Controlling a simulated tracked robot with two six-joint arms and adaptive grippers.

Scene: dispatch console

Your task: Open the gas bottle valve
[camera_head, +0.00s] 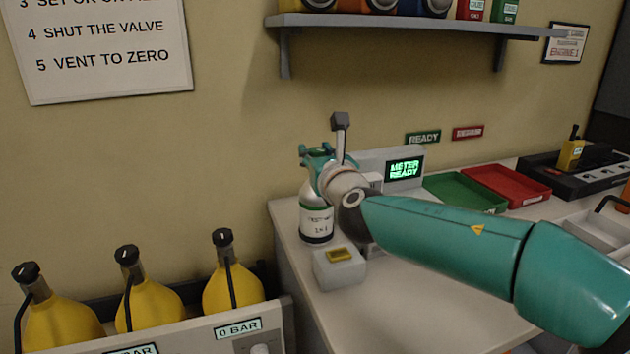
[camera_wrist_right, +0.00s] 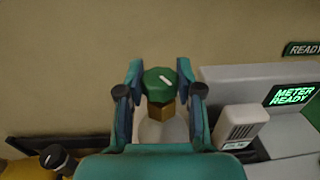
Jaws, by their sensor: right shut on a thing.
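The gas bottle (camera_head: 317,222) stands upright on the counter, white with a dark green band and a label. Its green valve knob (camera_wrist_right: 159,81) with a white mark sits on a brass neck (camera_wrist_right: 161,115) in the right wrist view. My right gripper (camera_head: 318,155) is at the bottle's top; its fingers stand on either side of the knob, shut on it. In the head view my gripper and wrist hide most of the knob. My left gripper is in neither view.
A meter (camera_head: 405,169) reading "METER READY" stands right of the bottle. A small grey box (camera_head: 339,272) with a yellow top is in front. Green (camera_head: 462,192) and red (camera_head: 508,184) trays lie further right. Yellow bottles (camera_head: 232,288) stand lower left. A shelf (camera_head: 400,21) hangs above.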

